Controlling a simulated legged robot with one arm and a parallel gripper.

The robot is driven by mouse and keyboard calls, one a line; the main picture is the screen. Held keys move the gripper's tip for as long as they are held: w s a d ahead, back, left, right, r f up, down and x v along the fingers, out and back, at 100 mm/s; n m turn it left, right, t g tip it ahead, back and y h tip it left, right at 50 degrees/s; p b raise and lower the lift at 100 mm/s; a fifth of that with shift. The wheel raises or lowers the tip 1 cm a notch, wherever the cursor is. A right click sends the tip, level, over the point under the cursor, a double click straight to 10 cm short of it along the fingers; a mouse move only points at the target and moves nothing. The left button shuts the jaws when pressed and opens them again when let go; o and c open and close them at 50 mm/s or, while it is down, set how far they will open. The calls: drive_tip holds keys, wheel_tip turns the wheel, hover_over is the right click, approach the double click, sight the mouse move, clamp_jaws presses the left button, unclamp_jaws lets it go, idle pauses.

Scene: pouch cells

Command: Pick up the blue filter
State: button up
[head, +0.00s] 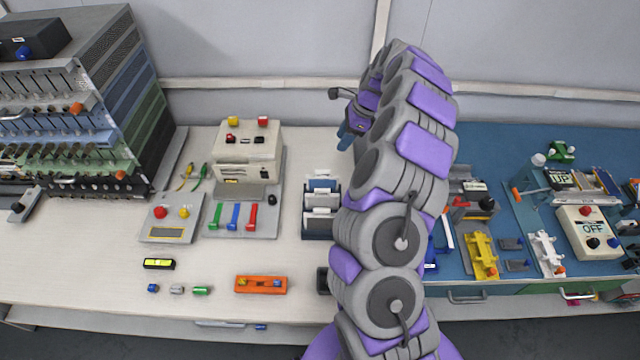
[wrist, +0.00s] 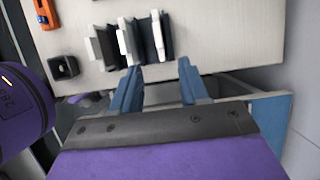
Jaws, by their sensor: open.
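A small blue piece (head: 153,288) lies on the pale bench at the front left, beside a grey piece and a green piece; it may be the blue filter, but it is too small to be sure. A longer blue bar (head: 234,216) lies on a grey plate between a green and a red one. My gripper (wrist: 160,68) has blue fingers spread apart with nothing between them. It is raised over the back of the bench, partly hidden behind my arm in the head view, and far to the right of both blue pieces.
A dark rack with white and blue pouches (head: 320,222) stands mid-bench; pouches (wrist: 126,42) also show in the wrist view. An orange block (head: 261,284) lies in front. A tall machine rack (head: 75,130) stands left. The blue bench (head: 490,150) at right is crowded.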

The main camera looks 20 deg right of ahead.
sight(324, 171)
drive_tip(key=b+x, duration=0.3)
drive_tip(key=x, duration=1)
drive_tip(key=b+x, duration=0.1)
drive_tip(key=x, duration=0.1)
drive_tip(key=b+x, duration=0.1)
drive_tip(key=x, duration=0.1)
drive_tip(key=shift+s, duration=0.3)
drive_tip(key=shift+r, duration=0.1)
clamp_jaws()
